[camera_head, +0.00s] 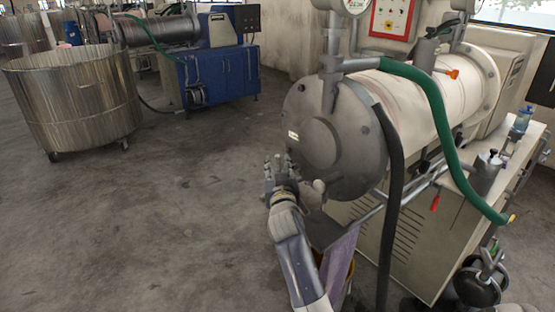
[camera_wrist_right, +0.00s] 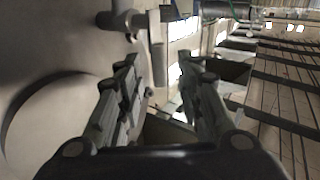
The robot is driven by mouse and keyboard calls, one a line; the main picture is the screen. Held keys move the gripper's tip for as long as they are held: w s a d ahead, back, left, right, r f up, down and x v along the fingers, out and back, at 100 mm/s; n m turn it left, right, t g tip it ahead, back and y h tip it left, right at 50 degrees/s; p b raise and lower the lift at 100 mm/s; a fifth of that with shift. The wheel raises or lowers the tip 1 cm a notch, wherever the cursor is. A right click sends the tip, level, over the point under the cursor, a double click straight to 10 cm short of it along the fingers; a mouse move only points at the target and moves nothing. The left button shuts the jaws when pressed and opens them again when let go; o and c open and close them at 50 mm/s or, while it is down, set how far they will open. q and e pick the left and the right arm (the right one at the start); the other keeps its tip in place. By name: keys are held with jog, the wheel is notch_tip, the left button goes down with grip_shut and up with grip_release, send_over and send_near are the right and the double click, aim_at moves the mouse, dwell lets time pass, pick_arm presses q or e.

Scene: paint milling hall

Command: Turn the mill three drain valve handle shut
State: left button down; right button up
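The mill (camera_head: 330,140) with a grey round end plate stands at centre right in the head view. My right gripper (camera_head: 278,168) is beside the lower left of that plate. In the right wrist view the fingers (camera_wrist_right: 168,75) are apart, with nothing between them. A grey lever-like bar (camera_wrist_right: 158,45) on a short pipe shows just beyond the fingers, next to the plate; I cannot tell for certain whether it is the drain valve handle. A small grey knob (camera_head: 319,186) shows beside my wrist in the head view. My left gripper is not in view.
A green hose (camera_head: 440,125) and a black hose (camera_head: 390,210) hang by the mill. A purple cloth (camera_head: 340,258) hangs below it, close to my right arm. A red-handled part (camera_head: 435,203) is under the barrel. The floor at left is clear up to a large metal vat (camera_head: 75,100).

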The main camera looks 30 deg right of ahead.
aim_at(278, 163)
jog(key=shift+x, duration=1.65)
grip_shut()
